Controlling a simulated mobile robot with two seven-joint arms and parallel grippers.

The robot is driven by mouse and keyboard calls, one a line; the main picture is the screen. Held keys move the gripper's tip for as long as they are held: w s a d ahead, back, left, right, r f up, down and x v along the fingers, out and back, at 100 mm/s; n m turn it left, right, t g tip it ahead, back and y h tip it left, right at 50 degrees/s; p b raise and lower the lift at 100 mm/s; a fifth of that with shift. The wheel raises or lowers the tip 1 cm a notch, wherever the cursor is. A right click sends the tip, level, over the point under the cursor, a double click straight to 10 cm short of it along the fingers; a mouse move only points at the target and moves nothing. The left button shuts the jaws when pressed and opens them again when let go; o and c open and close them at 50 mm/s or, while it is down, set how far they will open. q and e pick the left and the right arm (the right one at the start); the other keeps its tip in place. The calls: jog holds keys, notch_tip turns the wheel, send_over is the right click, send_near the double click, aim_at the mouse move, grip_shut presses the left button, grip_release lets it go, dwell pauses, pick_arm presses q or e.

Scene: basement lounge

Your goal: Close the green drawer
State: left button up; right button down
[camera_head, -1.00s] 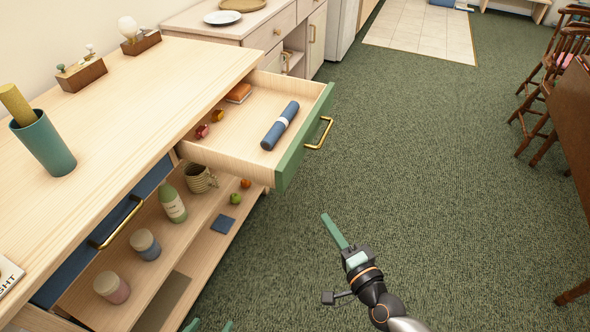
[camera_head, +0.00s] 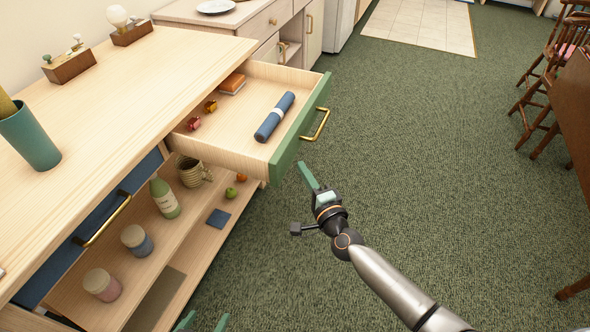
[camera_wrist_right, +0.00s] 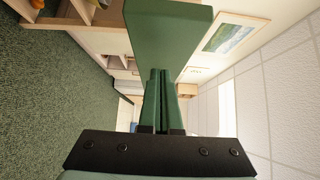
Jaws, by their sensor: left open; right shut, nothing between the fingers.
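The green drawer (camera_head: 290,145) stands pulled out from the light wood cabinet, with a gold handle (camera_head: 317,125) on its green front. Its interior shows a blue rolled item (camera_head: 274,117), an orange-brown item (camera_head: 232,83) and small red and gold items. My right gripper (camera_head: 304,168) is shut and empty, just outside the near end of the green front. In the right wrist view, the shut fingers (camera_wrist_right: 157,95) point at the green front (camera_wrist_right: 166,30); I cannot tell whether they touch. My left gripper (camera_head: 204,322) is open at the bottom edge, only its green fingertips showing.
A blue drawer (camera_head: 65,254) sits lower left in the cabinet. Open shelves below hold a bottle (camera_head: 166,199), jars (camera_head: 137,240) and a mug (camera_head: 192,173). Green carpet (camera_head: 420,170) lies clear to the right, up to dark wooden chairs (camera_head: 540,95) and a table.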

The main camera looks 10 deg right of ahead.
jog(key=shift+w+a, duration=0.35)
jog(key=shift+a, duration=0.2)
jog(key=shift+w+a, duration=0.3)
jog(key=shift+a, duration=0.25)
